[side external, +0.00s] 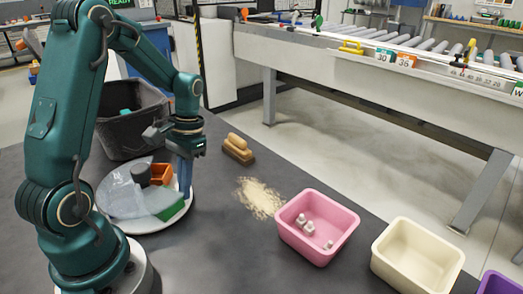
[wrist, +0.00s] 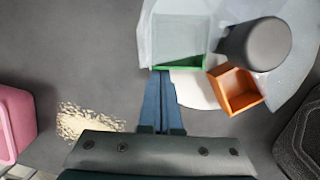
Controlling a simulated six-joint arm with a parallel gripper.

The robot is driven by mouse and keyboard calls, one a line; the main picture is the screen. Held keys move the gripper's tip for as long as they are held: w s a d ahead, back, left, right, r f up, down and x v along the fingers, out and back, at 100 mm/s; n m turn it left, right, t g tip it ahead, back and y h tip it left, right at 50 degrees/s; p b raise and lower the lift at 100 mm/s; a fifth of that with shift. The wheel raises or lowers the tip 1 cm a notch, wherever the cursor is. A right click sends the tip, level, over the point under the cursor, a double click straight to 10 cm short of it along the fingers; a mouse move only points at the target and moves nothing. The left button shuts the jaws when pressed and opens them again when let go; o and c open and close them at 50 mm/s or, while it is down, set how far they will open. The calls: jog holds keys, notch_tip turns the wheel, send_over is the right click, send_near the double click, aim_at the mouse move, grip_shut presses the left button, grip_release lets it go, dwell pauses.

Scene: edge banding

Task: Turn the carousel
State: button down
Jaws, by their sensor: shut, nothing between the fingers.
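The carousel (side external: 150,225) is a round, pale plate on the dark table, and its bare part also shows in the wrist view (wrist: 192,92). On it are an orange open box (side external: 161,173), a dark grey cylinder (side external: 141,174), a green-sided piece (side external: 173,209) and a pale translucent sheet or wrap (side external: 118,196). The orange box (wrist: 234,90) and the cylinder (wrist: 257,45) stand close together in the wrist view. My gripper (side external: 186,193) is shut and empty, pointing down at the plate's right edge. In the wrist view its fingertips (wrist: 161,72) appear beside the green-edged piece (wrist: 180,62); I cannot tell whether they touch.
A black bin (side external: 133,128) stands behind the carousel. A wooden brush (side external: 238,150) and a sawdust patch (side external: 259,198) lie to the right. A pink bin (side external: 318,228) holding small pale parts, a cream bin (side external: 417,257) and a purple bin (side external: 499,284) line the front right.

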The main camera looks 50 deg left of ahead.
jog(key=shift+s+d+m, duration=0.2)
jog(key=shift+m, duration=0.1)
jog(key=shift+w, duration=0.1)
